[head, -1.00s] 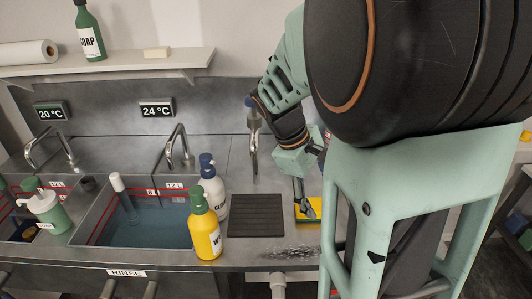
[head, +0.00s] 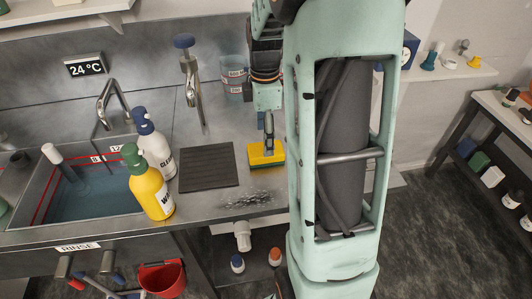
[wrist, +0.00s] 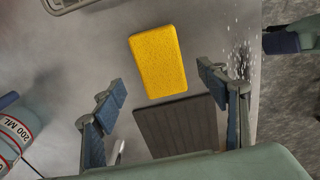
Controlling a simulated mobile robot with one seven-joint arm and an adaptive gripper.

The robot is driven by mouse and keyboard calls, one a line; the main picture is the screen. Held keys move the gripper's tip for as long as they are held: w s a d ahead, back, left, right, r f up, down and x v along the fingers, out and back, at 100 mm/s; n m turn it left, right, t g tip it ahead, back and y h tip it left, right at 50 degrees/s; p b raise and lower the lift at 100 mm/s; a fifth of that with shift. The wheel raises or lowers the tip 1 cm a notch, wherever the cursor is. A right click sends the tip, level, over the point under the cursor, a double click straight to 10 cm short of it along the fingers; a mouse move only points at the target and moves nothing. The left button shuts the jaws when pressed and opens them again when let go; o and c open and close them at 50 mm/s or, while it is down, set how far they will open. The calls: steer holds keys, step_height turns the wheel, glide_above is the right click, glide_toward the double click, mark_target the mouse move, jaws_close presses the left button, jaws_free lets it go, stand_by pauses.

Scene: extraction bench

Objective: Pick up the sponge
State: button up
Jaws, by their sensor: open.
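The yellow sponge (head: 266,154) lies on the steel bench to the right of the dark ribbed mat, with a green edge showing along its side. My gripper (head: 268,133) hangs close by it in the head view, and its fingertips overlap the sponge there. In the wrist view the sponge (wrist: 158,62) lies flat, wholly in sight, beyond and between the two spread fingers of my gripper (wrist: 163,83). Nothing is between the fingers' pads. I cannot tell the exact height of the fingertips above the bench.
The ribbed mat (head: 208,167) lies left of the sponge. A yellow bottle (head: 150,188) and a white bottle (head: 155,150) stand by the water-filled sink (head: 95,200).

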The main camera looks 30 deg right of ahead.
step_height(320, 180, down, 6)
steer(key=shift+r, duration=0.1)
stand_by(0.4)
steer(key=c, duration=1.1)
steer(key=shift+r, duration=0.1)
